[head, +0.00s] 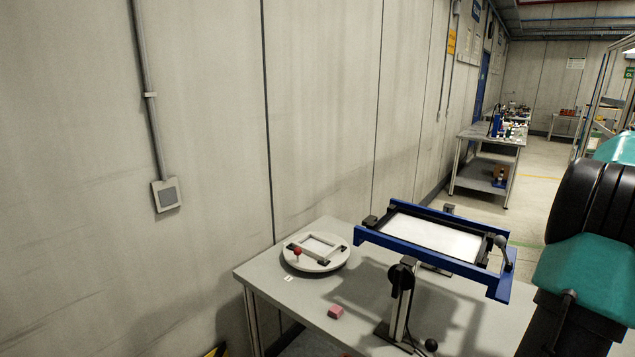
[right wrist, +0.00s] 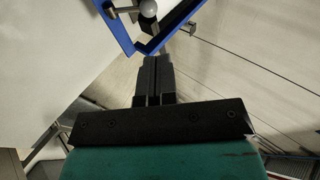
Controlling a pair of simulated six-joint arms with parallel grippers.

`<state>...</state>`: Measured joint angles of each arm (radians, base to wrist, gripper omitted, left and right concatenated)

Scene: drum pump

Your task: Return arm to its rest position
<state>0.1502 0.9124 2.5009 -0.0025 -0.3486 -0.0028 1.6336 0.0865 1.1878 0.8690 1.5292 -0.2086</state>
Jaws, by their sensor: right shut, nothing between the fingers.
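My right arm (head: 590,260), teal and black, stands at the right edge of the head view. Its gripper cannot be made out there. In the right wrist view my right gripper (right wrist: 157,65) is shut and empty. Its tips point at the corner of a blue frame (right wrist: 128,38); I cannot tell whether they touch. A grey ball knob (right wrist: 148,9) shows beyond the tips. In the head view the blue frame (head: 440,259) holds a white panel (head: 425,232) and sits tilted on a stand (head: 400,300). My left gripper is not in view.
The grey table (head: 262,272) carries a round white disc (head: 315,262) with a red knob (head: 297,251), and a pink block (head: 336,311). A wall (head: 200,100) runs behind it at the left. A second workbench (head: 490,133) stands far back. The table's front left is mostly clear.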

